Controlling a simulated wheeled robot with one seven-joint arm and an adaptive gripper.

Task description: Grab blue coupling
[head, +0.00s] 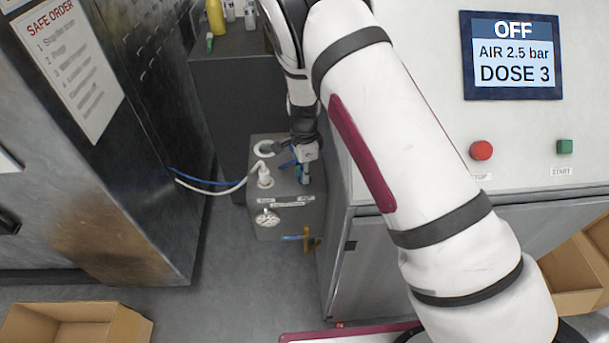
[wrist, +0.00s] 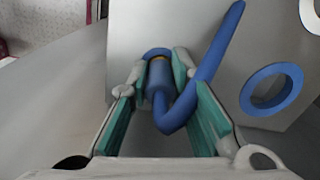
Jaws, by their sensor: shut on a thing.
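The blue coupling (wrist: 157,82) is between the teal pads of my gripper (wrist: 162,68) in the wrist view, with a brass-coloured band near its far end. A blue hose (wrist: 212,60) bends from its near end and runs up to the right. My gripper is shut on the coupling. In the head view, my gripper (head: 306,158) is low over the right part of the grey box (head: 285,222), and it largely hides the coupling. I cannot tell whether the coupling touches the box.
A blue ring (wrist: 272,90) is on the pale panel in the wrist view. A white hose with a white coupling (head: 264,176) stands on the box. A dark cabinet (head: 105,190) is close on the left, the washer (head: 385,270) on the right. A cardboard box (head: 75,322) is on the floor.

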